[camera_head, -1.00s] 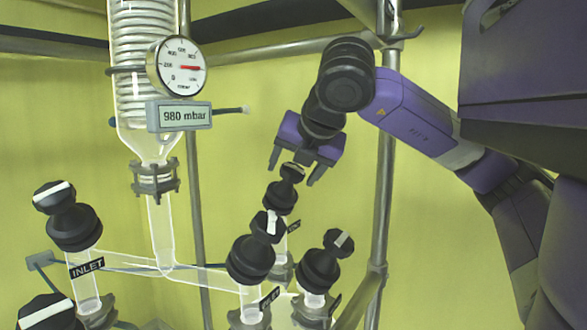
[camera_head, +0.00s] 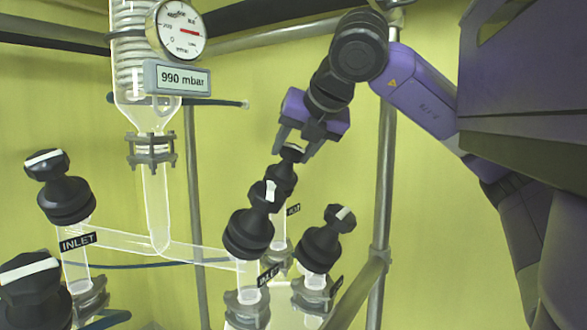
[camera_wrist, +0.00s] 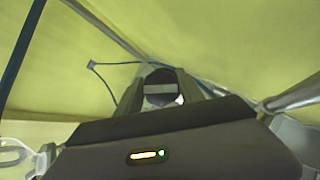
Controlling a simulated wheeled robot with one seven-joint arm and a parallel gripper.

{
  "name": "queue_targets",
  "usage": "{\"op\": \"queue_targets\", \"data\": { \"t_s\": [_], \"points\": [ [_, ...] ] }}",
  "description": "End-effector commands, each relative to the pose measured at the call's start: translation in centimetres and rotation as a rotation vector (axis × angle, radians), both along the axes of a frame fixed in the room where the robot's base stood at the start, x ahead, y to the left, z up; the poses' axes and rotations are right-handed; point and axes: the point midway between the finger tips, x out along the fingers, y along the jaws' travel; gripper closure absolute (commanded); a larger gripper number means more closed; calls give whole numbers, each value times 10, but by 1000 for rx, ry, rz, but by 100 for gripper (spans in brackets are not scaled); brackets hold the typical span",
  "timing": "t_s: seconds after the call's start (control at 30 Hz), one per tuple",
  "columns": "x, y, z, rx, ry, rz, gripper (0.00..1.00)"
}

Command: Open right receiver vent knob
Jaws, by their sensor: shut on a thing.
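My gripper (camera_head: 293,147) is shut on the top of a black knob (camera_head: 282,178) at the back of the right-hand group. One finger is on each side of the cap. In the wrist view the round dark cap (camera_wrist: 160,84) with a pale bar across it sits between the fingers (camera_wrist: 163,92). The knob tops a glass neck with a small dark label (camera_head: 293,210), too small to read. I cannot tell from the label whether this is the right receiver vent.
Two black knobs stand close in front, one left (camera_head: 250,232) and one right (camera_head: 322,247). The INLET knob (camera_head: 64,200) and another knob (camera_head: 30,288) are at far left. A glass condenser with a gauge (camera_head: 178,30) and a 990 mbar display (camera_head: 178,78) stands left. A metal post (camera_head: 384,190) rises right.

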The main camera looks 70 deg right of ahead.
Motion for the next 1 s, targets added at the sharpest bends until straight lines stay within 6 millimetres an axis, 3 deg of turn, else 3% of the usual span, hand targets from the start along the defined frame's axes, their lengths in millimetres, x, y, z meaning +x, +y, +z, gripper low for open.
{"op": "queue_targets", "data": {
  "t_s": [0.03,1.0],
  "points": [
    [0,0,-8,-14,4,25,96],
    [1,2,1,-399,184,768,96]
  ]
}}
